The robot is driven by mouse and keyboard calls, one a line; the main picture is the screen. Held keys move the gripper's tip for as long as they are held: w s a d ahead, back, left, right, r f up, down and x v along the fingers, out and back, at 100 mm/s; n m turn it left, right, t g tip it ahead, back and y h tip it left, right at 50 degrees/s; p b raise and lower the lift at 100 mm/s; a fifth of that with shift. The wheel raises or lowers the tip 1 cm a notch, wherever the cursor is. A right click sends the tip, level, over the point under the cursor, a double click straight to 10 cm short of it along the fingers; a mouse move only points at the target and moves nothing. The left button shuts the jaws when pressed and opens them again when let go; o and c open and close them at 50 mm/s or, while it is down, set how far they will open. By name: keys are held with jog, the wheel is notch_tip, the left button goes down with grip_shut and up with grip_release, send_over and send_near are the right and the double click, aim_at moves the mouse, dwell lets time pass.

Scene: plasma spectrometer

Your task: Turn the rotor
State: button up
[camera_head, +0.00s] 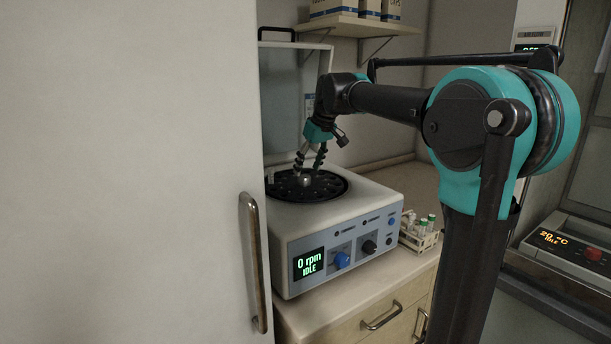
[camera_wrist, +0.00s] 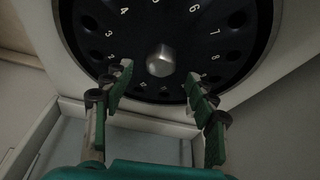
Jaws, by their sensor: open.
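The centrifuge (camera_head: 335,235) stands on the counter with its lid (camera_head: 296,95) raised. Its round black rotor (camera_head: 325,188) lies in the top opening and has a rounded metal hub (camera_head: 305,180) in the middle. In the wrist view the rotor (camera_wrist: 205,45) shows numbered holes around its edge, and the hub (camera_wrist: 160,60) sits at its centre. My gripper (camera_head: 309,173) is over the rotor, fingers pointing down. In the wrist view my gripper (camera_wrist: 160,85) is open and empty, its fingertips on either side of the hub's near side. Whether they touch anything is unclear.
The centrifuge display (camera_head: 309,264) reads 0 rpm IDLE. A rack of capped tubes (camera_head: 419,234) stands to its right. A large pale door with a metal handle (camera_head: 254,262) fills the left. A shelf with boxes (camera_head: 345,25) hangs above. Another device (camera_head: 570,245) is at the right.

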aim_at(305, 176)
jog(key=shift+x, duration=1.85)
jog(key=shift+c, duration=0.3)
grip_shut()
